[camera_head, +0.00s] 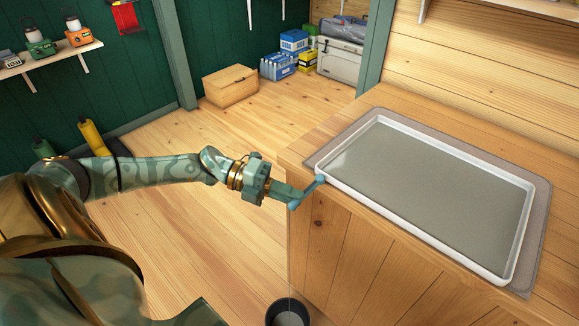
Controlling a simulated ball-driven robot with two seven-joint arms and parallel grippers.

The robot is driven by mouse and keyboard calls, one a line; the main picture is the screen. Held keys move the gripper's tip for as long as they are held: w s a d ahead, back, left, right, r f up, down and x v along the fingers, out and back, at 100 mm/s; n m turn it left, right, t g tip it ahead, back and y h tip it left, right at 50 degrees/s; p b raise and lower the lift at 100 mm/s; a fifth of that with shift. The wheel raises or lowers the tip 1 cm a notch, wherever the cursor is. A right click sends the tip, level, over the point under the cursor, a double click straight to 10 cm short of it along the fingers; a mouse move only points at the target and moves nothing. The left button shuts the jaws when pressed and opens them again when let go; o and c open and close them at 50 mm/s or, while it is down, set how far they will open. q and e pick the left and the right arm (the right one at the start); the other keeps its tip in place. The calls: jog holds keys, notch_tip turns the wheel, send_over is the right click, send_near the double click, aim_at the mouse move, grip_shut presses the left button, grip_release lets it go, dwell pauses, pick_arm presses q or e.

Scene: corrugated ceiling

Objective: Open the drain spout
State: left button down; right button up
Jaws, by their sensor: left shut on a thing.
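A large white-rimmed tray (527,221) with a flat grey-green surface inside lies on the wooden counter. A small blue spout (319,181) sticks out at the tray's near left corner, over the counter's edge. My left gripper (291,196) reaches in from the left and is shut on the spout, at its outer end beside the counter. The fingers hide part of that end, and I cannot tell how far the spout is turned. My right gripper is not in view.
A dark bucket (288,313) stands on the floor below the spout, cut off by the bottom edge. The wooden counter (345,245) fills the right side. A wooden box (230,87) and blue cartons (279,66) stand at the back. The floor between is clear.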

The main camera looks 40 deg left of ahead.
pick_arm(q)
jog(key=c, duration=1.4)
grip_release()
jog(key=p+v, duration=0.1)
jog(key=v, duration=1.5)
jog(key=shift+a, duration=0.1)
